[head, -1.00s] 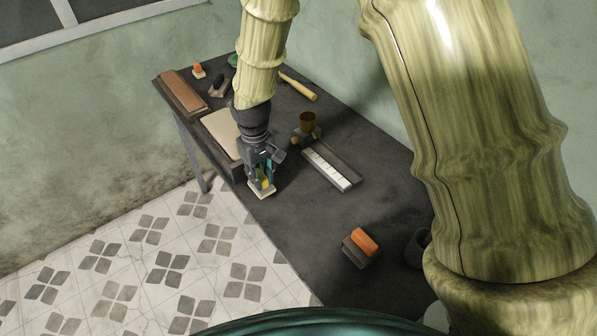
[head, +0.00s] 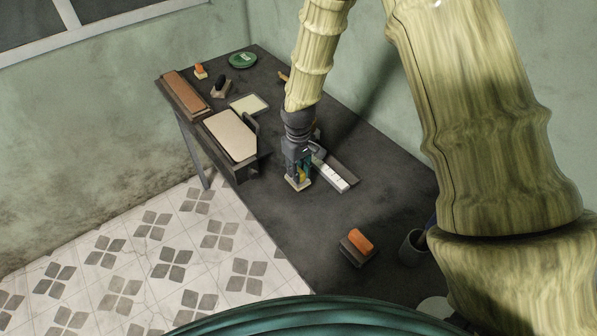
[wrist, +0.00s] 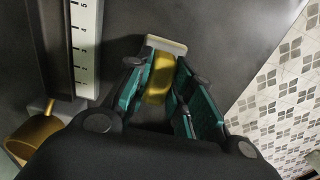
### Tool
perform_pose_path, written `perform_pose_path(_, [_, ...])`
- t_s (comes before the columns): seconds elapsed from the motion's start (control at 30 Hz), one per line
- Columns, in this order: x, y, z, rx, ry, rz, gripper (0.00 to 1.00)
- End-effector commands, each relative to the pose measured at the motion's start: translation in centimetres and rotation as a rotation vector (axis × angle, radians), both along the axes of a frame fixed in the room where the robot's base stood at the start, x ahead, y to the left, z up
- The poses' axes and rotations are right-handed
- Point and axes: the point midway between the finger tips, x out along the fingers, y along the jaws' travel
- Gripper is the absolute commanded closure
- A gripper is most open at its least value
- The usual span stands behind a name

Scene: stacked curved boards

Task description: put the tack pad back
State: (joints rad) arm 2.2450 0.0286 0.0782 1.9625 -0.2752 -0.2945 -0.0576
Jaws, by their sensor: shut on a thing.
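A small pad with a yellow grip and a pale base, which I take to be the tack pad (wrist: 160,78), is between the fingers of my gripper (wrist: 158,92). The pad's pale base (head: 299,184) shows below my gripper (head: 298,172) in the head view. My gripper points down over the dark table, just left of the white ruler (head: 334,178). I cannot tell whether the base touches the tabletop. The fingers hide part of the grip.
A dark block with an orange top (head: 359,242) sits toward the front, beside a dark cup (head: 411,248). A cream board (head: 231,135) and a pale square pad (head: 250,103) lie at left. A brass cup (wrist: 35,138) is close by. Table between ruler and orange-topped block is clear.

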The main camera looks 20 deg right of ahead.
Motion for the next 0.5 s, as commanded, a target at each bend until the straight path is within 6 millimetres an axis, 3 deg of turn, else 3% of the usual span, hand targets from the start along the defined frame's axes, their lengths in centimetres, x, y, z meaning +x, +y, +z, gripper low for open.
perform_pose_path(0.23, [0.0,0.0,-1.8,-0.001,0.002,0.001,1.0])
perform_pose_path(0.5, [0.0,0.1,-2.0,0.0,0.0,0.001,1.0])
